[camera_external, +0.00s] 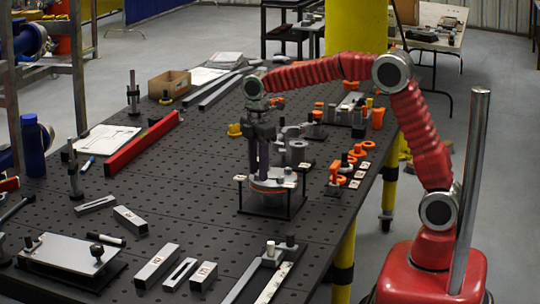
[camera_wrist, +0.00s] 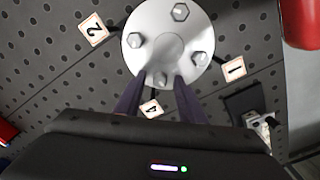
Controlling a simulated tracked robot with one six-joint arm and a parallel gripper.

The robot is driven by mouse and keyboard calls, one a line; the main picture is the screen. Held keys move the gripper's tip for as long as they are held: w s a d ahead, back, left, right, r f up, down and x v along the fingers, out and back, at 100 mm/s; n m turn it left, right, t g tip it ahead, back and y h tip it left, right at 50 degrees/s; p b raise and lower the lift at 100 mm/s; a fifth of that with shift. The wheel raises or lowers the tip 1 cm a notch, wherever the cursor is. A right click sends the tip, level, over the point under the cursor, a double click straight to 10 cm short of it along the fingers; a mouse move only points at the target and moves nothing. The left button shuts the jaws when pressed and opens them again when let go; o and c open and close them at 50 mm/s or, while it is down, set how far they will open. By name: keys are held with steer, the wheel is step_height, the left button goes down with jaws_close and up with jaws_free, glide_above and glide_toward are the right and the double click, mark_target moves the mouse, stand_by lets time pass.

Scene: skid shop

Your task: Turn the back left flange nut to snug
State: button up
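A round grey flange (camera_wrist: 165,42) bears several hex nuts near its rim; in the external view it sits on a small black stand (camera_external: 268,208). My gripper (camera_wrist: 160,82) reaches down over it, its two dark fingers apart. One nut (camera_wrist: 160,79) lies between the fingertips, beside the tag marked 4 (camera_wrist: 151,108); I see no clear contact. Other nuts sit at the top (camera_wrist: 180,12), left (camera_wrist: 136,40) and right (camera_wrist: 201,58). In the external view my gripper (camera_external: 262,172) hides much of the flange top, so I cannot tell which nut is back left.
Tags marked 2 (camera_wrist: 93,30) and 1 (camera_wrist: 232,69) stand around the flange. Grey and orange parts (camera_external: 335,180) lie close on its right. A red bar (camera_external: 142,143) and metal blocks (camera_external: 157,265) lie to the left. The perforated table (camera_external: 195,180) is bare just left of the stand.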

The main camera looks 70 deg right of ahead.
steer(key=shift+f, duration=0.25)
steer(key=shift+c, duration=0.6)
jaws_close()
